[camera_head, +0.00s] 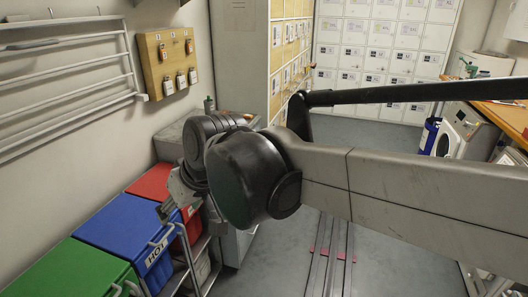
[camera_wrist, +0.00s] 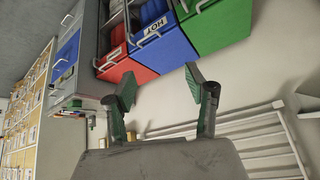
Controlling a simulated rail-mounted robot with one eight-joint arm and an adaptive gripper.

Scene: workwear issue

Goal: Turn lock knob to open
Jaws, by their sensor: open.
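I cannot make out a lock knob in either view. In the head view, a bank of white lockers (camera_head: 385,60) stands at the back and a yellow-fronted locker bank (camera_head: 290,45) stands beside it, both with small labels. Their small fittings are too fine to tell apart. My gripper shows in the wrist view (camera_wrist: 160,88) with its two green-padded fingers spread apart and nothing between them. In the head view my arm's dark joint hides most of it, above the coloured bins.
Red (camera_head: 152,182), blue (camera_head: 128,232) and green (camera_head: 65,272) bins stand along the left wall. A white rack (camera_head: 75,75) and a wooden board with hanging tags (camera_head: 166,62) are on that wall. A washer-like machine (camera_head: 462,132) stands at right. Rails run along the open floor.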

